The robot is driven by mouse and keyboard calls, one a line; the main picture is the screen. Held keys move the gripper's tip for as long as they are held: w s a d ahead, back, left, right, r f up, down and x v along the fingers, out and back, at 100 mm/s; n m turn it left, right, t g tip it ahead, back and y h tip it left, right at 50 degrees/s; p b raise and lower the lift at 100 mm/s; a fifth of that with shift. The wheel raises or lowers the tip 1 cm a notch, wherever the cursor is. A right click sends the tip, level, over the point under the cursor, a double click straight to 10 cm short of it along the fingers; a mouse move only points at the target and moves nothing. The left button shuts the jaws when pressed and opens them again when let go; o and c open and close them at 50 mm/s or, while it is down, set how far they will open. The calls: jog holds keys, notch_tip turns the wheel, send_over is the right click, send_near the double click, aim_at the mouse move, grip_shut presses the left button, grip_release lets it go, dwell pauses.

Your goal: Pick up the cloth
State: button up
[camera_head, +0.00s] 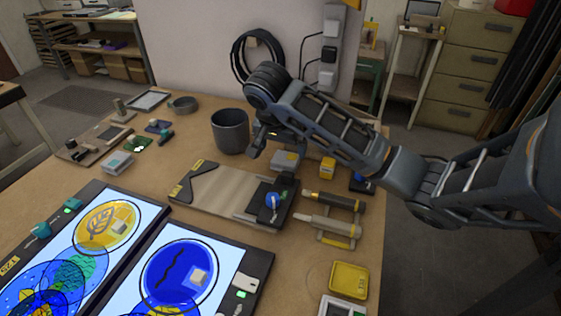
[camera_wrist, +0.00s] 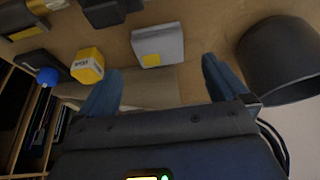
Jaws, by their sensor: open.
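A light grey, block-like piece with a yellow tag (camera_head: 285,160) lies on the table behind the tan board; it may be the folded cloth, though I cannot tell for sure. In the wrist view the grey piece (camera_wrist: 158,43) lies just beyond the gap between my fingertips, apart from them. My gripper (camera_head: 264,142) is open and empty, above the table between the dark pot and the grey piece. In the wrist view its two blue-grey fingers (camera_wrist: 160,72) are spread wide. A paler tan patch (camera_wrist: 150,88) shows between them; what it is stays unclear.
The dark pot (camera_head: 229,132) stands close on the left of my gripper. A small yellow box (camera_head: 327,168) stands right of the grey piece. In front lie the tan board (camera_head: 215,188) with a blue knob (camera_head: 272,200), and the handled tools (camera_head: 330,224).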

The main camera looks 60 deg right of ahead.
aim_at(286, 157)
jog(key=shift+x, duration=0.9)
jog(key=shift+p+x, duration=0.6)
jog(key=shift+x, duration=1.6)
jog(key=shift+d, duration=0.1)
jog(key=c, duration=1.1)
jog(key=shift+o, duration=0.2)
jog(key=shift+r, duration=0.1)
jog(key=shift+r, duration=0.55)
notch_tip(286, 157, up, 3)
jog(key=shift+f+b, duration=0.25)
jog(key=shift+b, duration=0.2)
jog(key=s+d+r, duration=0.7)
jog(key=s, duration=0.2)
jog(key=shift+s, duration=0.15)
jog(key=shift+r, duration=0.1)
